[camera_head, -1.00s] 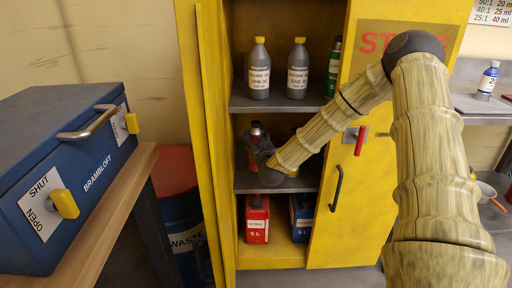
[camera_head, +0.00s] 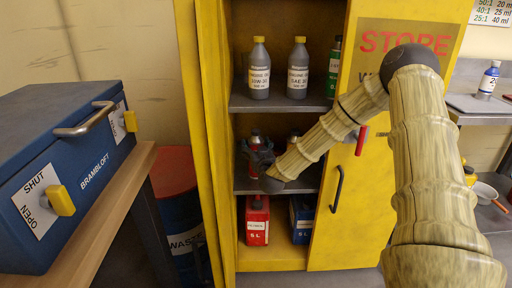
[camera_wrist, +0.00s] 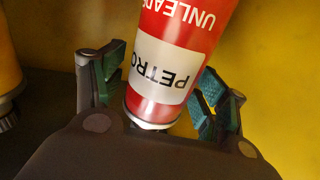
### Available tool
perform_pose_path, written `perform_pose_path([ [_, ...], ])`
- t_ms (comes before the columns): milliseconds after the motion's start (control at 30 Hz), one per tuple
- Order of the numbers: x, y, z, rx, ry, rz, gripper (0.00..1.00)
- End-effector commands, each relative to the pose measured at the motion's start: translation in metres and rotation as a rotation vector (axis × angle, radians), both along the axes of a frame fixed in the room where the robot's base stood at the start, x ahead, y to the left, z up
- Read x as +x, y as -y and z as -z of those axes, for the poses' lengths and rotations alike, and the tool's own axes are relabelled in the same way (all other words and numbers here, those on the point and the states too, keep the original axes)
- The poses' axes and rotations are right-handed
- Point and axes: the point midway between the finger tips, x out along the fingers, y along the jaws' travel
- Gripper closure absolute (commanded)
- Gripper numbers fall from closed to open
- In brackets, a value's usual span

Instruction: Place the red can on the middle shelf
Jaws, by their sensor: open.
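The red can (camera_head: 255,141) is upright at the left of the middle shelf (camera_head: 298,184), inside the yellow cabinet. My gripper (camera_head: 260,157) is in front of it and hides much of it. In the wrist view the red can (camera_wrist: 187,30), with a white label reading PETRO and UNLEAD, stands between the two fingers of my gripper (camera_wrist: 157,88). The fingers are open, with one on each side of the can. A gap shows on the right; on the left the finger is very close. I cannot tell whether the can's base touches the shelf.
A partly hidden orange-yellow container (camera_wrist: 8,60) stands beside the can. Grey bottles (camera_head: 259,72) stand on the upper shelf. A red canister (camera_head: 257,222) and a blue one (camera_head: 301,222) are at the bottom. The cabinet's left door (camera_head: 207,140) and right door (camera_head: 375,200) flank the opening.

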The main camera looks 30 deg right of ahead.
Motion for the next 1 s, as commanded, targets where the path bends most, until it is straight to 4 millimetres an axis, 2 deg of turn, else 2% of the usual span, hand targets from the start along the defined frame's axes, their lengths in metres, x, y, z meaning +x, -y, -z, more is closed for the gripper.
perform_pose_path([
  [167,0.0,0.0,-0.004,0.001,0.0,0.0,0.27],
  [267,-0.009,-0.004,-0.003,0.0,-0.001,-0.001,0.27],
  [700,-0.081,-0.03,-0.004,0.0,-0.002,-0.001,0.27],
  [1000,-0.11,-0.041,-0.003,0.0,0.0,0.0,0.27],
])
